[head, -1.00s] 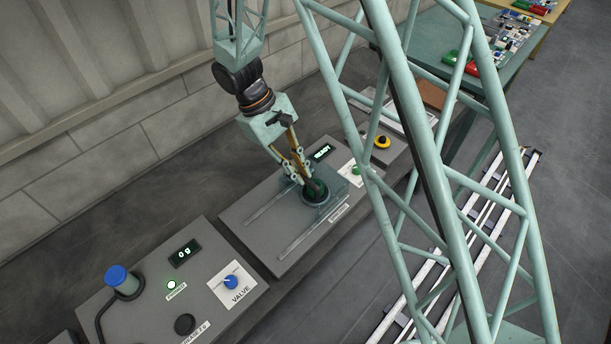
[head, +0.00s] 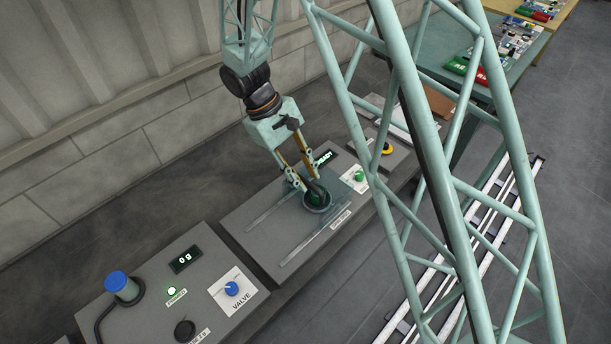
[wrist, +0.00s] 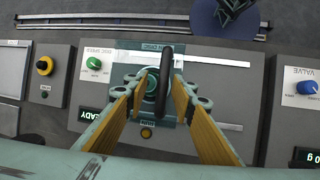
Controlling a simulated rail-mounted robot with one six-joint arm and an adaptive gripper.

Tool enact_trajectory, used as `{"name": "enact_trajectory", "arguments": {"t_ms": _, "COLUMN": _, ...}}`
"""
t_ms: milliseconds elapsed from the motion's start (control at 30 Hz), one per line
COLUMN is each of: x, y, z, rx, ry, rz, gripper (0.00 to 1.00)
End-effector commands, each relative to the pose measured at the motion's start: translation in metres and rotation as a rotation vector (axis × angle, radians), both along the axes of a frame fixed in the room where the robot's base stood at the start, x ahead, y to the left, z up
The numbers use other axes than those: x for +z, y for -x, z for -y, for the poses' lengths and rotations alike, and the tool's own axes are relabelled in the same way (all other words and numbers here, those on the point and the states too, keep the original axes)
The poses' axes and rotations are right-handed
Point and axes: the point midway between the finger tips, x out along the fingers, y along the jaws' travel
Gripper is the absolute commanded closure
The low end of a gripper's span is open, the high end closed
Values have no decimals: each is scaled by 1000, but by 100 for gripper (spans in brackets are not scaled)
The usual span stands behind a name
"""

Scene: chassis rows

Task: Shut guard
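The guard (wrist: 126,72) is a see-through teal plate at one end of two pale rails on a grey panel. It lies over a round dark holder (head: 316,203). A black bar handle (wrist: 165,72) stands up from it. My gripper (wrist: 164,84) is open, with one finger on each side of the handle. In the head view, my gripper (head: 305,182) is low over the guard. I see gaps beside the handle in the wrist view; light touch on one side cannot be ruled out.
A display (head: 323,157) and a green knob (head: 360,175) sit beside the guard. The near panel (head: 150,318) has a blue valve knob (head: 231,288) and a blue-topped post (head: 117,283). The rails away from the guard are clear.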

Motion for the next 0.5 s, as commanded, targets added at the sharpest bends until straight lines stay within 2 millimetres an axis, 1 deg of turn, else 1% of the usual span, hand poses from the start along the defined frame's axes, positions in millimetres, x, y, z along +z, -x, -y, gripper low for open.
{"name": "enact_trajectory", "arguments": {"t_ms": 267, "x": 6, "y": -1, "z": -3, "rx": 0, "ry": -1, "rz": 1, "gripper": 76}}
{"name": "enact_trajectory", "arguments": {"t_ms": 500, "x": 27, "y": -4, "z": -13, "rx": 1, "ry": -2, "rz": 2, "gripper": 76}}
